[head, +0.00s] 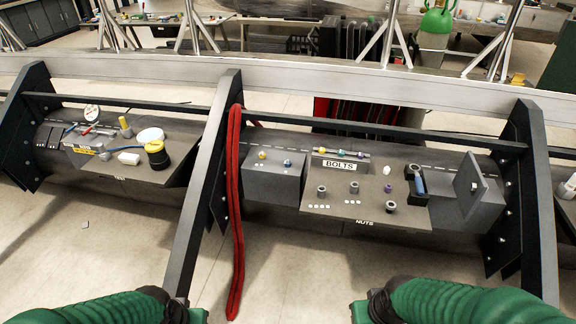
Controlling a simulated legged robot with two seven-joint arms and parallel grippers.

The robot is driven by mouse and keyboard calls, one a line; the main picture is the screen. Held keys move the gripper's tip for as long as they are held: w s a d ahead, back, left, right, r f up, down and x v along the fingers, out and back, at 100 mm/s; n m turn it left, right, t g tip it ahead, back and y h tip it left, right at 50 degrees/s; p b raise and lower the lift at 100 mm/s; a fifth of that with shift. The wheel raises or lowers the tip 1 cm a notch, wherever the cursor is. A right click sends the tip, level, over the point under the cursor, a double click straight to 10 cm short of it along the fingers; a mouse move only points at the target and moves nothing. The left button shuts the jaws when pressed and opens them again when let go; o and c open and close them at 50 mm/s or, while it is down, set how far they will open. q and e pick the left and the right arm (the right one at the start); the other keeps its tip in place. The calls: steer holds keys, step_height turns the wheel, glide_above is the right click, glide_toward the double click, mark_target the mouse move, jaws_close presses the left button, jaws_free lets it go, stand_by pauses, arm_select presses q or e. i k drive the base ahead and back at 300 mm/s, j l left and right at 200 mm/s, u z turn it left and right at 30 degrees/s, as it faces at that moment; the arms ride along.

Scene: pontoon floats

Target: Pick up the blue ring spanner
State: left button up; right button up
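A blue item (420,185), upright beside a dark block (412,172), stands at the right end of the grey panel marked NUTS and BOLTS. It is too small for me to tell whether it is the blue ring spanner. Another thin blue item (70,129) lies on the left grey panel (150,172), near a red one (88,130); its kind is also unclear. My green arms show at the bottom left and bottom right, well short of both panels. The fingers of both grippers are out of view.
Dark upright frames (207,190) and a red hanging strap (236,210) stand between the two panels. An upright grey plate (468,184) is right of the right panel. A yellow and black round item (157,154) sits on the left panel.

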mark_target(419, 182)
steer(key=z, duration=1.4)
steer(key=i+l+u, duration=0.4)
steer(key=i+l, duration=0.3)
steer(key=i, duration=0.5)
steer(key=i+l+u, duration=0.35)
steer(key=i+l, duration=0.7)
